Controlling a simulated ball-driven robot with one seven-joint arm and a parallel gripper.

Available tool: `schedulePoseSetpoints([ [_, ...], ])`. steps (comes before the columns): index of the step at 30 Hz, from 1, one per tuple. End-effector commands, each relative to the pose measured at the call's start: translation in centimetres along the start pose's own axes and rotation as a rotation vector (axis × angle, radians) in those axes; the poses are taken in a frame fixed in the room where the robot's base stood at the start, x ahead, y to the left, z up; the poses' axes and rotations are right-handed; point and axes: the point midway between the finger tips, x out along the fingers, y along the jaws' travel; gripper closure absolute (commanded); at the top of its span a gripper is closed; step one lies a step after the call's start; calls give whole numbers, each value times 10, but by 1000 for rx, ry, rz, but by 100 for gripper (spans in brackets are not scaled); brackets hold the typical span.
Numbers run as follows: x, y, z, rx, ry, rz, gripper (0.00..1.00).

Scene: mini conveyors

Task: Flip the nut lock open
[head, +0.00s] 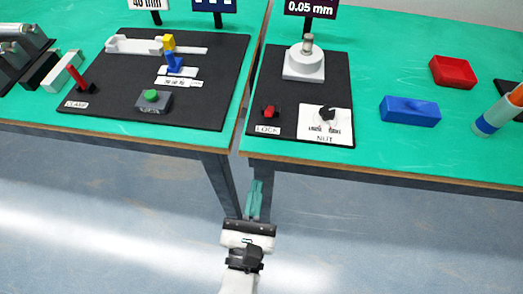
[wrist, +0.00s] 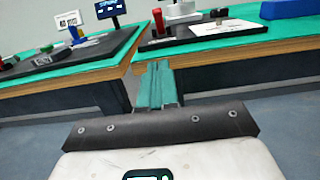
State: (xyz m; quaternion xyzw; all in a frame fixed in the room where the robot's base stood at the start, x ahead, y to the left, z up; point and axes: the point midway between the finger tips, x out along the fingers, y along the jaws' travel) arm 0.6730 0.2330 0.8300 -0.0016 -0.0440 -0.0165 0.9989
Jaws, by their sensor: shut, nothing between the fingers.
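On the right bench, a black mat (head: 322,68) holds a white plate labelled NUT (head: 335,132) with a small black knob (head: 327,113) on it. The small print beside the knob is too blurred to read surely. Left of the plate, a red knob (head: 270,111) stands behind a LOCK label (head: 267,130); a red upright piece (wrist: 158,20) shows in the wrist view. I cannot tell from the pictures how the knobs are set. My gripper (head: 255,188) is shut and empty, in front of and below the bench edge; its fingers (wrist: 157,75) point toward the gap between the benches.
A white round fixture with a metal post (head: 304,66) stands at the back of the mat. A blue block (head: 410,111) and a red tray (head: 453,71) lie to the right. The left bench bears a mat with a green button (head: 151,95). Open floor surrounds my gripper.

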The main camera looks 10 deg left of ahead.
Motion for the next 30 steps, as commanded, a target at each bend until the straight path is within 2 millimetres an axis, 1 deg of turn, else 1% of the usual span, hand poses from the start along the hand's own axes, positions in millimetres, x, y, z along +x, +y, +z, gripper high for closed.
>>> schedulePoseSetpoints([
  [5, 25, -1, 1, 3, -1, -4, 100],
  [15, 91, 0, 0, 3, 0, -4, 100],
  [17, 101, -1, 4, 4, -1, -3, 100],
  [18, 105, 0, 11, 4, -2, -2, 100],
  [22, 116, 0, 22, 3, -1, -1, 100],
  [30, 124, 0, 29, 2, 1, -1, 100],
])
